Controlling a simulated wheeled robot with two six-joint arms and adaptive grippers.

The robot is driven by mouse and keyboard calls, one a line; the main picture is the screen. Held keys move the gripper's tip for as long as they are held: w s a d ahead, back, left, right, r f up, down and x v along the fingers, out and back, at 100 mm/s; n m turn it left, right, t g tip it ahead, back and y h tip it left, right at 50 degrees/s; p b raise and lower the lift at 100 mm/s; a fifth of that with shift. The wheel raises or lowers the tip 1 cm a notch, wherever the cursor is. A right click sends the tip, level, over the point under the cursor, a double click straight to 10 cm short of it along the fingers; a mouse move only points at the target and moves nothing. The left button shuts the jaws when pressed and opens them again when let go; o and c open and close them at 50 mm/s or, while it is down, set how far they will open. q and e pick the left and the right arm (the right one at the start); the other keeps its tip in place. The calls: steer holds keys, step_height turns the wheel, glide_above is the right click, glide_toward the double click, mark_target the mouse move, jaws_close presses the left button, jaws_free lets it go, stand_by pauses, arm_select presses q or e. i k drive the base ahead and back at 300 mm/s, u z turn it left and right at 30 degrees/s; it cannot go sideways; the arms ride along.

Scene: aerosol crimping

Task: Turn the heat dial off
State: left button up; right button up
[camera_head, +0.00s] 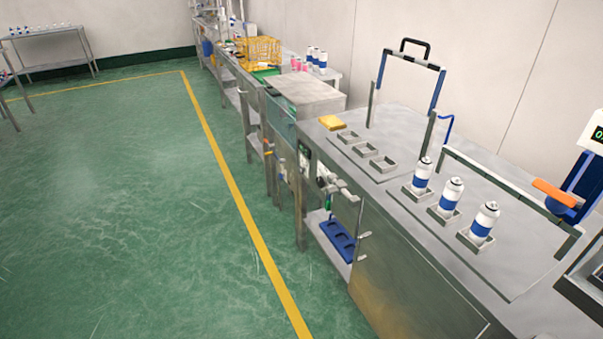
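I cannot make out a heat dial for certain in the head view. Small fittings and knobs (330,183) show on the end of the steel workbench (385,226), too small to tell apart. A white box with a green-digit display (597,134) is cut off at the right edge. Neither of my grippers is in view.
Three blue-and-white cans (449,196) stand in square holders on the bench, beside three empty holders (365,150). A yellow sponge (332,122) and an orange-handled lever (553,192) are there too. A blue tray (337,240) lies on the lower shelf. The green floor (130,200) is clear.

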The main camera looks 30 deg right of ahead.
mark_target(322, 182)
steer(key=z, duration=0.35)
steer(key=i, duration=0.95)
steer(key=z, duration=0.65)
